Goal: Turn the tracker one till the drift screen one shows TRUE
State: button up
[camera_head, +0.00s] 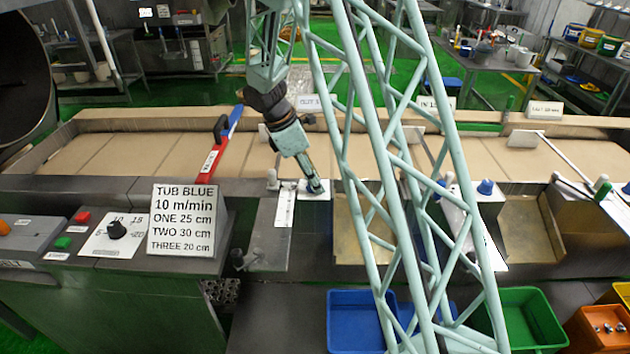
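My gripper (314,184) points down at a small blue knob (316,190) on a white plate at the front edge of the tan conveyor. Its tip touches or hovers just over the knob; I cannot tell which, nor whether its fingers are closed. Another blue knob (486,187) sits on a white plate further right. I cannot read a label marking either knob as tracker one. No screen reading TRUE can be made out, and my lattice arm hides part of the middle.
A sign (183,220) reads "TUB BLUE, 10 m/min, ONE 25 cm, TWO 30 cm, THREE 20 cm". It stands beside a black dial (116,229). A red bar (213,156) crosses the belt. Blue (355,322) and green (525,318) tubs stand below.

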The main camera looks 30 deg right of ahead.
jog(key=shift+c, duration=0.4)
jog(key=c, duration=0.8)
jog(key=shift+m, duration=0.5)
jog(key=m+g+p, duration=0.2)
jog(key=m, duration=0.2)
jog(key=shift+y, duration=0.4)
jog(key=m+y, duration=0.1)
jog(key=m, duration=0.2)
jog(key=m+g+y+p, duration=0.1)
jog(key=m, duration=0.3)
jog(key=shift+s, duration=0.1)
jog(key=o, duration=0.9)
